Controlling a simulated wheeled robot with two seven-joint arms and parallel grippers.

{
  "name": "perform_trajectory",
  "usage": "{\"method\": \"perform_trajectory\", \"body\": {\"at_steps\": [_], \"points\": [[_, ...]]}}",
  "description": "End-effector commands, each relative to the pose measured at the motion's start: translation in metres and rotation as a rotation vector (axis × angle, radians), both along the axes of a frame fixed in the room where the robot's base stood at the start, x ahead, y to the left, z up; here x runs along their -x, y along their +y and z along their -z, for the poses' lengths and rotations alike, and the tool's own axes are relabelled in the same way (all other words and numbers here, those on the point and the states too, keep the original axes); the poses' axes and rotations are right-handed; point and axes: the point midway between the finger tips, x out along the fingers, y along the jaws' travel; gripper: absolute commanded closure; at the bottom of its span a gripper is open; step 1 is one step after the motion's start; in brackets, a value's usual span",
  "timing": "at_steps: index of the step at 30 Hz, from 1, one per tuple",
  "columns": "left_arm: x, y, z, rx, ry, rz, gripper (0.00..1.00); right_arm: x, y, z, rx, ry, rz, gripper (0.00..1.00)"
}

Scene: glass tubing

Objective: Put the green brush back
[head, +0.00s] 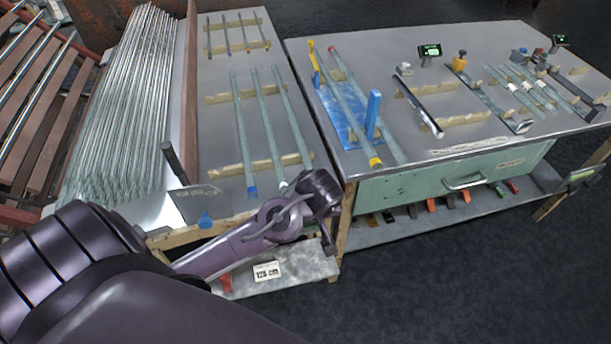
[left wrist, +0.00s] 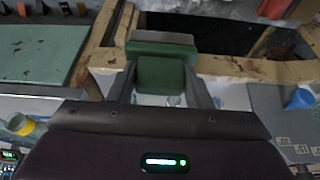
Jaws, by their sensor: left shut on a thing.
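The green brush (left wrist: 160,72) sits between the fingers of my left gripper (left wrist: 160,62) in the left wrist view, with a green body and a paler strip along its far edge. My left gripper (head: 327,238) is shut on it. In the head view the gripper hangs at the gap between the two tables, beside the right end of the left table; I cannot make out the brush there. Under the right table, a low shelf (head: 400,232) holds several brushes or blocks in black, orange, green and red. My right gripper is not in view.
A teal drawer front (head: 430,190) with a handle lies above that shelf. Glass tubes rest on wooden racks on both tables. A lower shelf with a label (head: 267,271) is under the left table. Wooden table framing (left wrist: 255,70) is close to my gripper. The dark floor at right is clear.

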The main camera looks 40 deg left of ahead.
Motion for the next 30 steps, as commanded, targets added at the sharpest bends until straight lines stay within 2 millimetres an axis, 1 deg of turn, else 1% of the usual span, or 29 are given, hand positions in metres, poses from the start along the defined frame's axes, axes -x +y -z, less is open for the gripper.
{"method": "perform_trajectory", "body": {"at_steps": [2, 5, 9, 12, 15, 18, 21, 26, 30], "points": [[0.001, 0.004, 0.012, -0.003, 0.000, -0.017, 0.80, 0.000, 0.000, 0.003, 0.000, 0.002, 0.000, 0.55], [0.002, 0.005, 0.032, -0.004, 0.003, -0.019, 0.80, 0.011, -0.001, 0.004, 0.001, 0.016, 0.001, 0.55], [0.002, 0.005, 0.069, -0.005, 0.003, -0.018, 0.80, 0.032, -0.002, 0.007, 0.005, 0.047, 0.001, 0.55], [0.002, 0.005, 0.096, -0.005, 0.003, -0.016, 0.80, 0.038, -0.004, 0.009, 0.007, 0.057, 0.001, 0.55], [0.002, 0.005, 0.122, -0.005, 0.002, -0.016, 0.80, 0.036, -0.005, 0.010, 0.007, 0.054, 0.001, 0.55], [0.001, 0.005, 0.143, -0.004, 0.000, -0.016, 0.80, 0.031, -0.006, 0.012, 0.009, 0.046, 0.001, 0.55], [0.001, 0.004, 0.157, -0.003, -0.001, -0.017, 0.80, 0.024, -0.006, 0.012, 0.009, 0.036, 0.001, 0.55], [0.001, 0.004, 0.169, -0.003, -0.002, -0.017, 0.80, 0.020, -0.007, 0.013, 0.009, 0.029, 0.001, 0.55], [0.001, 0.004, 0.190, -0.004, 0.000, -0.016, 0.80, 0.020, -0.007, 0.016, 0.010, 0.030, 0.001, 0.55]]}}
